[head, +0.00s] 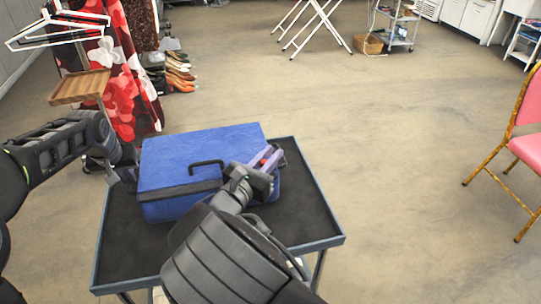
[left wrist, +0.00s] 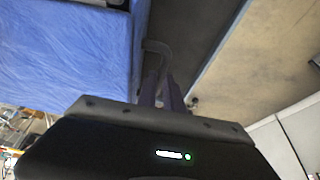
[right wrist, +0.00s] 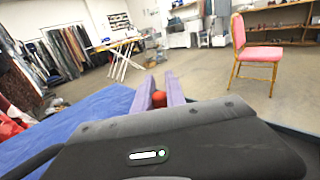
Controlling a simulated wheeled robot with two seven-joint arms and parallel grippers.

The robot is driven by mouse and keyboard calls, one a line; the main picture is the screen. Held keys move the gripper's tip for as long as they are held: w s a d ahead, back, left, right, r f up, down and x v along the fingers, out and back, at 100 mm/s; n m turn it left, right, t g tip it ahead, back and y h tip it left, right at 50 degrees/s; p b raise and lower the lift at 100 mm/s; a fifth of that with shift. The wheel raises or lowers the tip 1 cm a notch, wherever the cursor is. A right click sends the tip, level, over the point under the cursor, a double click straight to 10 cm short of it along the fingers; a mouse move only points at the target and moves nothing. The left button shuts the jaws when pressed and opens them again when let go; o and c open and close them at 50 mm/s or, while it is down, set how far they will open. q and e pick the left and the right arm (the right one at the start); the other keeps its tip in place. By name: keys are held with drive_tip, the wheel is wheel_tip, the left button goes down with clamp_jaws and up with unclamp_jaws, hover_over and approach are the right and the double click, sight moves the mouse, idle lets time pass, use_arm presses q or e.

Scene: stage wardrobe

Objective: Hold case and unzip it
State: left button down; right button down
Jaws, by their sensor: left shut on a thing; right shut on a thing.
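The blue case (head: 200,155) lies on the dark top of a small table (head: 125,255), with a black handle (head: 207,164) on its top and a dark band along its near edge. My left gripper (head: 128,173) is at the case's left end; in the left wrist view its fingers (left wrist: 164,88) are shut on a grey loop (left wrist: 155,46) beside the blue side. My right gripper (head: 268,160) is over the case's right end. In the right wrist view its purple fingers (right wrist: 160,92) are shut on a red pull (right wrist: 159,98). My right arm hides part of the case's front.
A clothes rail with a red patterned garment (head: 125,75) and a wooden shelf (head: 80,87) stand at the left, with shoes (head: 180,75) behind. A pink chair (head: 525,120) stands at the right. The floor between is clear.

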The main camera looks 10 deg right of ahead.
drive_tip(key=a, duration=0.9)
drive_tip(key=shift+a, duration=0.1)
drive_tip(key=c, duration=1.3)
unclamp_jaws()
drive_tip(key=shift+c, duration=0.2)
drive_tip(key=shift+d, duration=0.2)
